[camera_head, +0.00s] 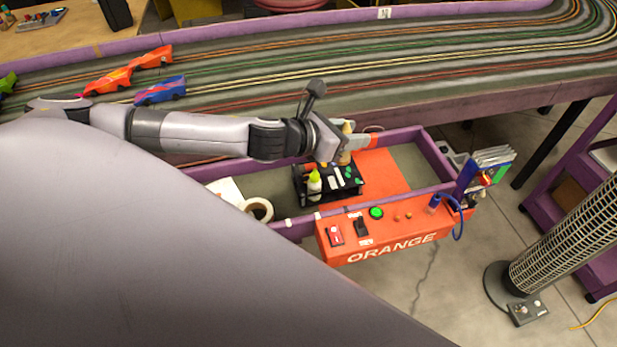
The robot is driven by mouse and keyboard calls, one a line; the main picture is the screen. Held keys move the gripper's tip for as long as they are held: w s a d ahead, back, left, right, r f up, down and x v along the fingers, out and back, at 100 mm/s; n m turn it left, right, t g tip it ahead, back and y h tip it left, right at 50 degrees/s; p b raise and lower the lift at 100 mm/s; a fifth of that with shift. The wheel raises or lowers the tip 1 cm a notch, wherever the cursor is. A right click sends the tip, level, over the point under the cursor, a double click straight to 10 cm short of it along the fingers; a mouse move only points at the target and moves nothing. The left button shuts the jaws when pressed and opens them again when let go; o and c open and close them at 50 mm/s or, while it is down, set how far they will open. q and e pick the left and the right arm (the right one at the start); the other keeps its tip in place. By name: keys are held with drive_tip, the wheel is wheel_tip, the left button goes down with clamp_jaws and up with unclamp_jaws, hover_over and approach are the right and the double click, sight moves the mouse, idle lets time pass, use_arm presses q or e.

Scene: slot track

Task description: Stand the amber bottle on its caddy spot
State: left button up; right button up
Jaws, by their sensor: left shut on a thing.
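My left gripper (355,142) reaches in from the left over the purple-walled tray. It is shut on the amber bottle (346,155), which looks upright beside the back right of the caddy. Fingers partly hide the bottle, and I cannot tell whether its base touches anything. The black caddy (300,193) stands in the tray, left of the orange mat. It holds a white bottle with a yellow-green top (314,182) and several small white and green items. My right gripper is not in view.
The tray's purple wall (432,155) surrounds the caddy. A tape roll (259,210) lies left of it. The orange panel (385,236) with switches is in front. The slot track (400,65) with several toy cars runs behind. The orange mat (378,175) is bare.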

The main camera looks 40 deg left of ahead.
use_arm(q)
drive_tip(key=r, duration=0.2)
hover_over(327, 180)
drive_tip(key=w+a, duration=0.2)
drive_tip(key=a, duration=0.3)
drive_tip(key=f+b, duration=0.3)
drive_tip(key=f, duration=0.3)
drive_tip(key=f+b, duration=0.3)
drive_tip(key=f, duration=0.4)
drive_tip(key=f+b, duration=0.3)
drive_tip(key=f, duration=0.3)
drive_tip(key=shift+a+f, duration=0.25)
drive_tip(key=shift+f, duration=0.15)
drive_tip(key=shift+f, duration=0.1)
drive_tip(key=shift+f+b, duration=0.15)
drive_tip(key=shift+b, duration=0.2)
drive_tip(key=o, duration=0.8)
